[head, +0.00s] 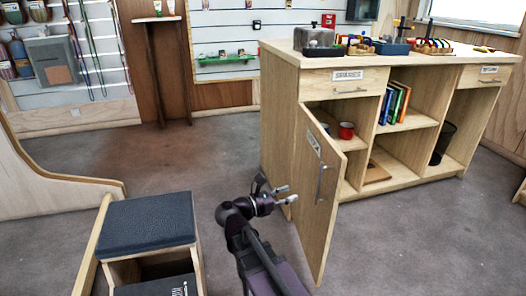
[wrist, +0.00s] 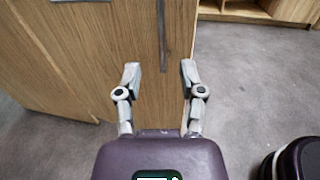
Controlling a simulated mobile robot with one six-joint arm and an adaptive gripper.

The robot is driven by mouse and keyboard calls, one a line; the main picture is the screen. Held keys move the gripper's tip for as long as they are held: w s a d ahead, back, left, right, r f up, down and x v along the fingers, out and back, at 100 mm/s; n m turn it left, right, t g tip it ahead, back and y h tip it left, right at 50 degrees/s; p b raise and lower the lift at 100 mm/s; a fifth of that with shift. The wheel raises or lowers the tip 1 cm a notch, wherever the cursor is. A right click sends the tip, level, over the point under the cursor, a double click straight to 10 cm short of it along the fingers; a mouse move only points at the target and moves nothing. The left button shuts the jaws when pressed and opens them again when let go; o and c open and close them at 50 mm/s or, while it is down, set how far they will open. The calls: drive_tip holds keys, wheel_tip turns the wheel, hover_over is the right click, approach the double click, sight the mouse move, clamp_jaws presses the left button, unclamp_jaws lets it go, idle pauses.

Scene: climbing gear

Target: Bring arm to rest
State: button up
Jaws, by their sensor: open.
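My gripper (head: 286,194) is open and empty in front of the cabinet's door (head: 318,205). The door stands swung open, out from the wooden cabinet, with a label and a dark bar handle (head: 320,184). In the wrist view my gripper (wrist: 160,70) has its two fingers spread wide. The handle (wrist: 162,35) runs upright beyond and between the fingertips, and I see no contact with it. How far the fingertips are from the door panel is hard to tell. My arm reaches up from the bottom middle of the head view.
A padded bench (head: 150,218) is left of my arm. Grey floor (head: 215,160) is free between bench and cabinet.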

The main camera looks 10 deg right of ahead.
drive_tip(key=w+a+r+n+t+y+p, duration=0.35)
drive_tip(key=w+r+n+t+y, duration=0.45)
drive_tip(key=n+t, duration=0.6)
drive_tip(key=w+a+f+n+g+y+p, duration=0.15)
drive_tip(key=a+n+y, duration=0.35)
drive_tip(key=n, duration=0.5)
drive_tip(key=w+a+f+n+g+y, duration=0.1)
drive_tip(key=w+a+f+n+y, duration=0.1)
drive_tip(key=n+y, duration=0.7)
drive_tip(key=s+d+f+n+g+h+p, duration=0.1)
drive_tip(key=s+d+f+n+g+p, duration=0.15)
drive_tip(key=s+f+n+g, duration=0.7)
drive_tip(key=s+d+f+n+g+h+p, duration=0.3)
drive_tip(key=s+d+n+g+h+p, duration=0.1)
drive_tip(key=s+d+n+g, duration=0.55)
wheel_tip(320, 180, up, 37)
drive_tip(key=s+m+t+p, duration=0.1)
drive_tip(key=m+p, duration=0.1)
drive_tip(key=p, duration=3.4)
drive_tip(key=shift+s+r+p, duration=0.2)
drive_tip(key=shift+p, duration=0.1)
